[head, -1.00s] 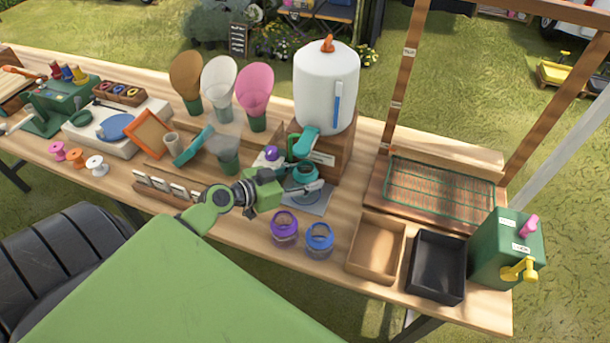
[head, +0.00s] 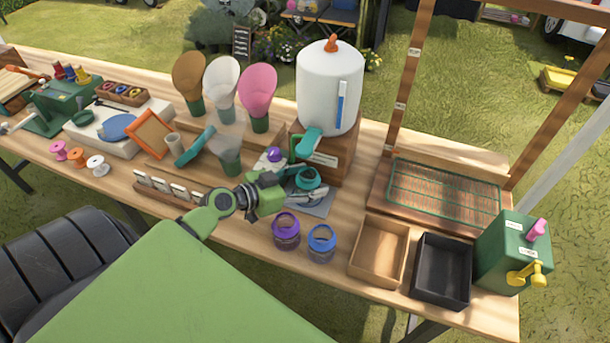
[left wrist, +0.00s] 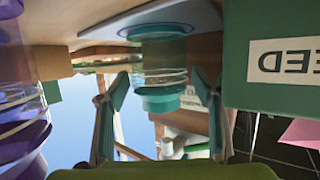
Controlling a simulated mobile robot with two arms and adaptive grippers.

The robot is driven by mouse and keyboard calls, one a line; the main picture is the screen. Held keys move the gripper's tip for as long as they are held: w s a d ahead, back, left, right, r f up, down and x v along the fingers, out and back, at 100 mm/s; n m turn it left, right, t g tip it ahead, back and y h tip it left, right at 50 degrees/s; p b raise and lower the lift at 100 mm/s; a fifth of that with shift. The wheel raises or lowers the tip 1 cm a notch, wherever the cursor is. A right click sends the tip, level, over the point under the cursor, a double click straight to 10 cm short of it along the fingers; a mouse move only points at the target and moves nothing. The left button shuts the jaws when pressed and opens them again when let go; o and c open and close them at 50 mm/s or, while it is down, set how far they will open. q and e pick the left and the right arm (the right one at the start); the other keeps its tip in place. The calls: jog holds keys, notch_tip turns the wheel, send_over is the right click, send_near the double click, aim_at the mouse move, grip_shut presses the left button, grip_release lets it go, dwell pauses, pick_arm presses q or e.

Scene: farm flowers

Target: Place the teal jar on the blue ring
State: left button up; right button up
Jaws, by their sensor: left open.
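The teal jar (head: 307,177) stands upright on the grey mat (head: 322,208) under the dispenser's teal tap. In the upside-down left wrist view the jar (left wrist: 160,75) is between my two fingers, with gaps on both sides. A blue ring (left wrist: 132,31) shows at the jar's base there, and the jar appears to stand on it; in the head view the jar and gripper hide the ring. My left gripper (head: 308,194) is open around the jar, reaching in from the left. My right gripper is not in view.
A purple jar (head: 286,231) and a blue jar (head: 321,243) stand close in front. The white dispenser (head: 329,88) rises behind on a wooden stand. A wooden tray (head: 378,252) and a black tray (head: 442,270) are at right. A green labelled surface (left wrist: 262,90) is near my fingers.

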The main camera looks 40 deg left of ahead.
pick_arm(q)
jog(key=shift+r+p, duration=0.5)
jog(key=shift+p, duration=0.05)
jog(key=shift+r+p, duration=0.45)
jog(key=shift+p, duration=0.2)
jog(key=shift+s+a+f+b, duration=0.15)
jog(key=shift+s+b, duration=0.25)
jog(key=shift+s+a+f+b, duration=0.15)
jog(key=shift+s+b, duration=0.25)
jog(key=b+v, duration=0.3)
jog(key=v, duration=0.7)
jog(key=shift+r, duration=0.35)
jog(key=shift+s, duration=0.1)
jog(key=shift+f, duration=0.1)
